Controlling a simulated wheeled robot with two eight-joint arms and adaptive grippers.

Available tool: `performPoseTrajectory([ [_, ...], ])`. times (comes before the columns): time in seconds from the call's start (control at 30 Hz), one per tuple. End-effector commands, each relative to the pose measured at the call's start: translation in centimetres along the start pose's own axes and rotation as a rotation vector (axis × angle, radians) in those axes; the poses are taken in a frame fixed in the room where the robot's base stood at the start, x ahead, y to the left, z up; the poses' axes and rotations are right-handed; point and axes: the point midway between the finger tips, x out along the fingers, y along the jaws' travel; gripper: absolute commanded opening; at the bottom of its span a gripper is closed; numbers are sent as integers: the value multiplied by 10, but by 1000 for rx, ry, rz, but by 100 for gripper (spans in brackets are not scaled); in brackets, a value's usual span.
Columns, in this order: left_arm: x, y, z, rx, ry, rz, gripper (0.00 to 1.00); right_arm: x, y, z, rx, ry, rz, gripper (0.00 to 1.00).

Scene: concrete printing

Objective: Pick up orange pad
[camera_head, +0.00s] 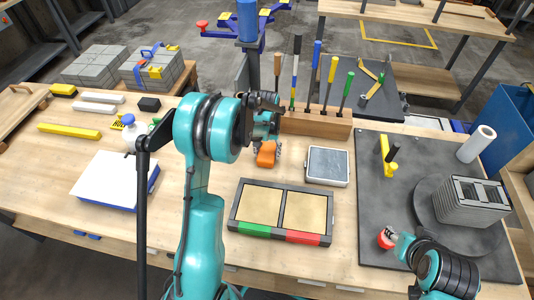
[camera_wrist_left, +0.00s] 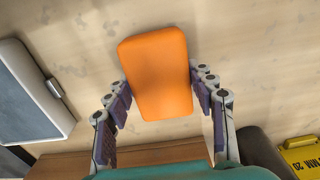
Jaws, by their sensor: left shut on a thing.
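The orange pad (camera_head: 266,156) is at the middle of the wooden workbench, just left of the small grey slate. In the left wrist view the orange pad (camera_wrist_left: 158,72) lies between the two fingers, which touch its sides near the lower half. My left gripper (camera_head: 267,141) is shut on the pad; its arm comes across the bench from the front. Whether the pad is clear of the bench is hard to tell. My right gripper (camera_head: 396,238) is at the lower right beside a red round object (camera_head: 386,239); its finger state is unclear.
The grey slate (camera_head: 327,166) lies right of the pad. A two-part tray (camera_head: 231,217) with green and red ends lies in front. A wooden tool rack (camera_head: 316,124) stands behind. A dark mat (camera_head: 375,211) with a grey printed block (camera_head: 470,203) lies right.

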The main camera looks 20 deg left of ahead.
Motion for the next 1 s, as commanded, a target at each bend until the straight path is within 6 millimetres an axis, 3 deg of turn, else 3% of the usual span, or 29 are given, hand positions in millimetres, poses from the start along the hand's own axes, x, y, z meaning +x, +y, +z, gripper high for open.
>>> performPoseTrajectory([
  [0.17,-16,0,0,0,0,0,27,-6,0,-5,0,0,0,40],
  [0.33,-47,1,0,1,0,0,27,-18,0,-13,0,0,0,40],
  [0.7,-94,76,-44,3,0,0,27,-36,0,-26,0,0,0,40],
  [1.0,-109,100,-58,0,0,0,27,-41,0,-29,0,0,0,40],
])
